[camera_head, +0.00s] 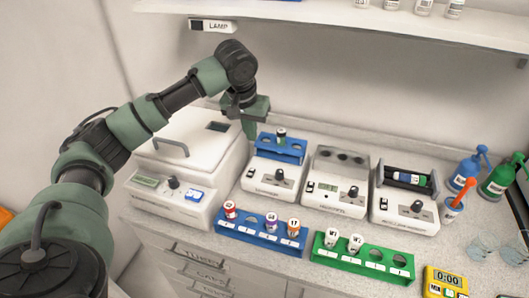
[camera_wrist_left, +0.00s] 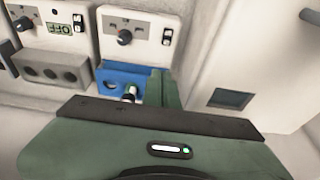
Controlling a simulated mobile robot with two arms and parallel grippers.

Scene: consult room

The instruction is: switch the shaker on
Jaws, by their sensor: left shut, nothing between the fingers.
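The machine that looks like the shaker (camera_head: 268,181) is a white box with a blue rack (camera_head: 292,154) on top, a dark knob (camera_head: 279,174) and a black rocker switch (camera_head: 250,173) on its front. Its label is too small to read. One capped tube (camera_head: 281,135) stands in the rack. My left gripper (camera_head: 249,132) is shut and empty, pointing down at the rack's left back side. In the left wrist view the gripper's green finger (camera_wrist_left: 170,88) is beside the blue rack (camera_wrist_left: 122,75), with the front switch (camera_wrist_left: 167,32) beyond. My right gripper is not in view.
A white lidded machine (camera_head: 200,150) stands left, a block heater (camera_head: 336,190) and a tube roller (camera_head: 405,205) right. Blue (camera_head: 250,234) and green (camera_head: 350,262) tube racks stand in front. A shelf (camera_head: 350,17) and lamp switch (camera_head: 212,26) are above.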

